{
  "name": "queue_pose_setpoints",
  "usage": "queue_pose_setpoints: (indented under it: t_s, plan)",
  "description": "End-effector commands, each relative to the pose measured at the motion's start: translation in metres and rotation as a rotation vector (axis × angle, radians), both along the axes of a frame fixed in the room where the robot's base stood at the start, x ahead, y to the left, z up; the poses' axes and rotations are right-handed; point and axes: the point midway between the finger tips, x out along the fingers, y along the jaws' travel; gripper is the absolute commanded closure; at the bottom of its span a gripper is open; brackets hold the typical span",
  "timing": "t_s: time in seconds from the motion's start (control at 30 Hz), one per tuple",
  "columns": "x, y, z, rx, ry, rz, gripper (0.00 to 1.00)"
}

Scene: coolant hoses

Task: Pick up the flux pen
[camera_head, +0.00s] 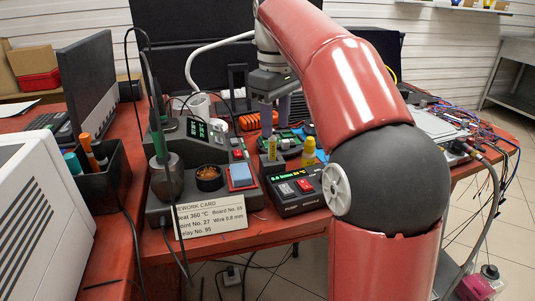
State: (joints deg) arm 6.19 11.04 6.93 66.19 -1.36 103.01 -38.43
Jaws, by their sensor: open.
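I cannot tell whether one of these is the flux pen.
A yellow bottle (309,152) stands right of the slim item, behind a black display unit (296,190). A grey soldering station (203,208) with a rework card (210,217) stands at front. My arm hides part of the bench's right side. Cables clutter the far right.

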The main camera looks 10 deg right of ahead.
Motion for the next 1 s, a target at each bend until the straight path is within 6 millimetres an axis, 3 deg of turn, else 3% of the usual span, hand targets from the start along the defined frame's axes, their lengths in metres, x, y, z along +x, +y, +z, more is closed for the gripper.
queue_pose_setpoints:
  t_s: [0.4,0.73,1.0]
  plan:
    - [-0.001,0.005,-0.058,0.000,0.000,-0.004,0.58]
    - [0.000,0.005,-0.065,0.000,-0.003,-0.003,0.58]
    - [0.000,0.005,-0.065,0.000,-0.003,-0.003,0.91]
